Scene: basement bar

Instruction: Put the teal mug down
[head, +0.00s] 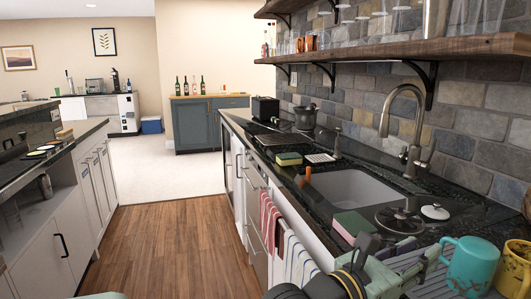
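The teal mug (472,268) is upright at the bottom right of the head view, its handle turned left. It shows over a grey ribbed drying surface (430,287) beside the sink; its base is too low in the view to tell whether it rests there. My gripper (430,253), pale green with black parts, reaches in from the lower left, its finger ends at the mug's handle. I cannot tell whether the fingers are closed on the handle or only beside it.
A yellow patterned mug (514,270) stands close right of the teal mug. The sink (352,190), tall tap (413,130), a green-and-pink sponge (352,224) and a white lid (435,212) lie behind. A wooden shelf (400,50) hangs above. The wooden floor (175,240) on the left is clear.

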